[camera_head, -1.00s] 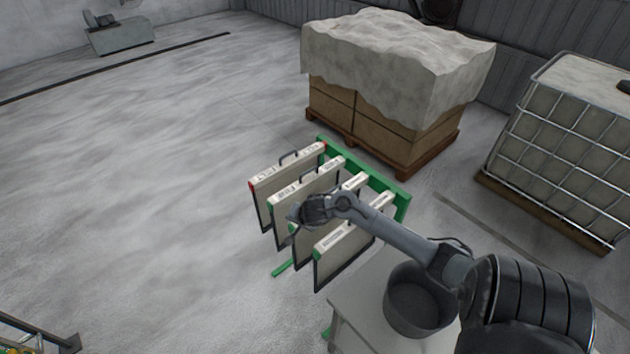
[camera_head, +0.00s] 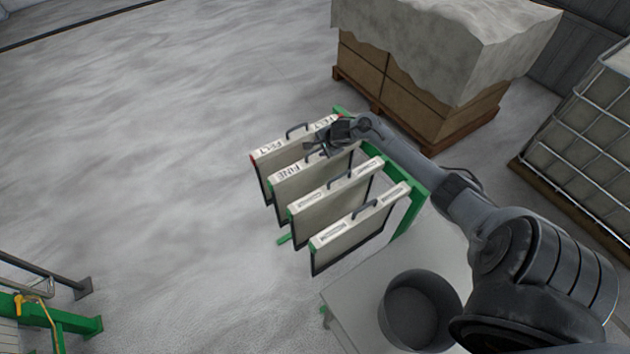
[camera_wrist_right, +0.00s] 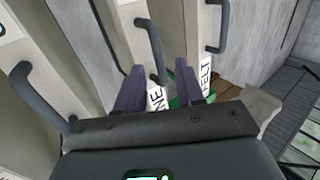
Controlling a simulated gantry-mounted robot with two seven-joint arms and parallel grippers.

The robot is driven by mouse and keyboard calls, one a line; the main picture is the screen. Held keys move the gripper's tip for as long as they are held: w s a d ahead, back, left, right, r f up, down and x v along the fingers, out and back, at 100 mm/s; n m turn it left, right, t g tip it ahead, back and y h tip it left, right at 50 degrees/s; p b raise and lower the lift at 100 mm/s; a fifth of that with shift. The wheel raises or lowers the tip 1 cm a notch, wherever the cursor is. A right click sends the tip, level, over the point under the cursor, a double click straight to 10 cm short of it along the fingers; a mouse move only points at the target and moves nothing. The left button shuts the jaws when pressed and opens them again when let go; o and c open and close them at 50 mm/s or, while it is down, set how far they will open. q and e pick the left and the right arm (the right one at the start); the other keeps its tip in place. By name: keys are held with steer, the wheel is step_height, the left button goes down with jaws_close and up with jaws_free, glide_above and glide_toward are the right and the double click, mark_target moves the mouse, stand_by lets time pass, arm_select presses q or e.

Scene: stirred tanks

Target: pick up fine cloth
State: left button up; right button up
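The fine cloth (camera_head: 300,197) is a pale, dark-edged framed panel labelled "FINE", hanging second from the back on a green rack (camera_head: 410,212). My left gripper is not in view.
The red-cornered "FELT" panel (camera_head: 264,166) hangs close behind, and two more panels (camera_head: 330,205) hang in front. A grey pot (camera_head: 420,310) stands on a pale table (camera_head: 350,310). A covered pallet load (camera_head: 400,80) stands behind.

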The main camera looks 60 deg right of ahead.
mark_target(316, 150)
steer(key=shift+b+x, duration=0.35)
steer(key=shift+x, duration=2.45)
steer(key=shift+a, duration=0.1)
jaws_close()
